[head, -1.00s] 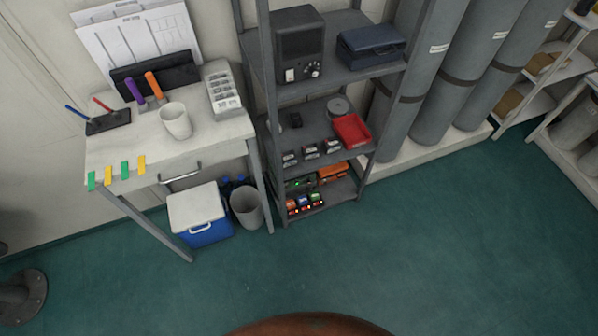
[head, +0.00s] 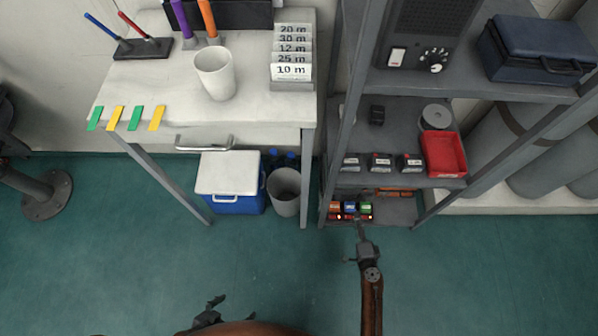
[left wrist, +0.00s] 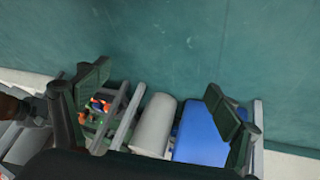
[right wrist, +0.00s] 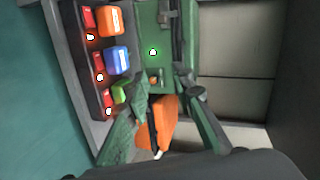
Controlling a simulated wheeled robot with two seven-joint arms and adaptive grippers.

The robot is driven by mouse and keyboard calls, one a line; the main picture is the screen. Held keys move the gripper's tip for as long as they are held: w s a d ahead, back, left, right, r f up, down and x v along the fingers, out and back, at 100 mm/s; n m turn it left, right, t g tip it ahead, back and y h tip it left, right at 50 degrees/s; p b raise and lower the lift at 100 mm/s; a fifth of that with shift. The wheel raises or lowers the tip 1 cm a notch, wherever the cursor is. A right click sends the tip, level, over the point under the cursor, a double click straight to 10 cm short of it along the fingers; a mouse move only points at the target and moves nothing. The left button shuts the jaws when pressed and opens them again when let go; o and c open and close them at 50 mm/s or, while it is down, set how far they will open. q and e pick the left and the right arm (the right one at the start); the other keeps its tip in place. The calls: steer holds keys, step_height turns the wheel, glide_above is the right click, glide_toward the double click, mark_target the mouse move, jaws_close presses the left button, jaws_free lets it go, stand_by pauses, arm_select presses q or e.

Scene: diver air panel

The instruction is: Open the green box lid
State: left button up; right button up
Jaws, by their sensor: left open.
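The green box (right wrist: 148,30) lies on the bottom shelf in the right wrist view. A small green light glows on its face, and dark fittings run along one side. Its lid looks shut. In the head view it is largely hidden by the shelf above. My right gripper (head: 361,226) is at the front of the bottom shelf. In the right wrist view its fingers (right wrist: 165,92) are apart, close to the box, with nothing clearly held; contact cannot be told. My left gripper (head: 210,312) is open and empty above the floor, low in the head view.
A rack of red, orange, blue and green blocks (right wrist: 112,62) sits beside the box. An orange case (right wrist: 165,122) lies close by. The middle shelf (head: 395,140) overhangs them. A blue cooler (head: 233,203) and grey bin (head: 287,195) stand left; floor in front is open.

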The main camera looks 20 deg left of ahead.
arm_select(q)
steer(key=o, duration=0.3)
steer(key=shift+w+d+r+t+b, duration=0.3)
steer(key=shift+w+d+t+b, duration=0.1)
steer(key=shift+w+d+b, duration=0.25)
steer(key=shift+o, duration=0.2)
steer(key=shift+s+a+f+t+h+b, duration=0.15)
steer(key=shift+s+a+f+t+b, duration=0.15)
steer(key=shift+f+b, duration=0.3)
steer(key=shift+s+a+f+t+h+b, duration=0.1)
steer(key=shift+a+f+t+h+b, duration=0.05)
steer(key=shift+f+t+b, duration=0.4)
arm_select(e)
steer(key=w+a+m+t+h, duration=0.1)
steer(key=w+a+m, duration=0.1)
steer(key=w, duration=1)
steer(key=shift+w+a+m, duration=0.3)
steer(key=shift+w+a, duration=0.1)
steer(key=shift+a, duration=0.3)
steer(key=shift+r, duration=0.1)
steer(key=shift+c, duration=0.3)
jaws_close()
